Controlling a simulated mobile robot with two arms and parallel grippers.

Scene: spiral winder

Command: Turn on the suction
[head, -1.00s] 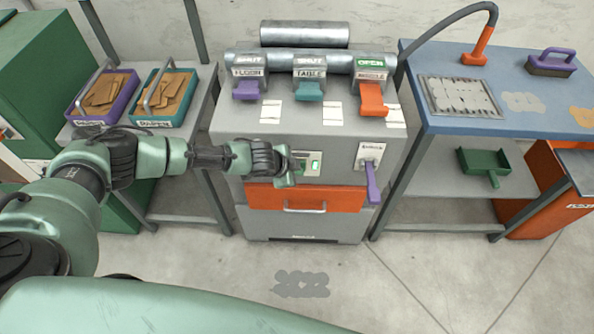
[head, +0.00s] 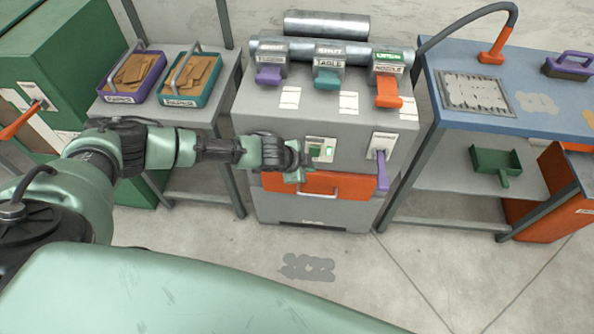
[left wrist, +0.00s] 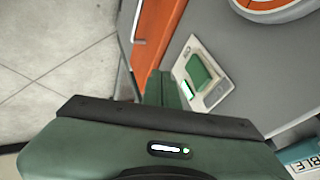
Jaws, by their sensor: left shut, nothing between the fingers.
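The grey suction cabinet (head: 345,205) stands in the middle of the head view. On its front is a light switch plate (head: 332,144) with a green button (head: 314,150) and a lit green strip beside it. The left wrist view shows the plate (left wrist: 216,92) and its green button (left wrist: 199,70) just beyond my fingers. My left gripper (head: 303,166) is shut and empty, just below and left of the button. I cannot tell whether it touches the plate. My right gripper is not in view.
Above are purple (head: 268,77), teal (head: 327,80) and orange (head: 388,92) gate levers; the orange one reads OPEN. A purple handle (head: 381,168) sticks out right of the plate. An orange drawer (head: 340,186) lies below. A blue bench (head: 520,100) stands right.

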